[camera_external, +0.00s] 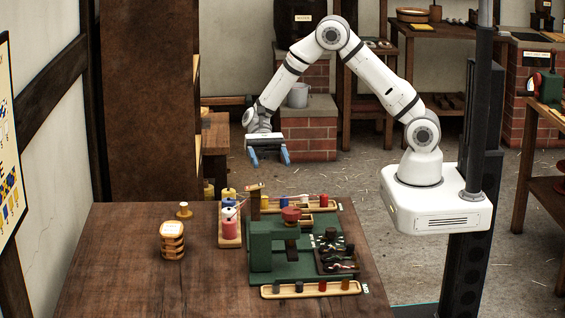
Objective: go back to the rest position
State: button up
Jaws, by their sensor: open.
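My gripper (269,158) hangs at the end of the white arm, above and behind the far edge of the wooden table (110,270). Its two blue-grey fingers point down and stand apart, with nothing between them. It is clear of everything on the table. The arm rises from its white base on the right, bends at a high elbow and comes down to the left.
On the table stand a green press-like device (262,247) on a green mat, a tray of spools (230,228), a front tray of small pegs (312,289) and a wooden stacked piece (172,240). The table's left front is bare.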

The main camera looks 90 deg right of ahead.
jog(key=s+d+r+n+t+h, duration=0.1)
jog(key=s+d+r+n+h, duration=0.1)
jog(key=s+n+h, duration=0.3)
jog(key=s+d+r+n+t+h, duration=0.2)
jog(key=s+r+n+h, duration=0.3)
jog(key=s, duration=0.5)
jog(key=s+d+r+n+t+h, duration=0.2)
jog(key=s+d+r+n+h, duration=0.1)
jog(key=s+n+h, duration=0.2)
jog(key=s, duration=0.2)
jog(key=shift+s+d+r+n, duration=0.15)
jog(key=shift+s+r+n, duration=0.15)
jog(key=shift+s+r, duration=0.1)
jog(key=shift+c, duration=0.4)
dwell(0.9)
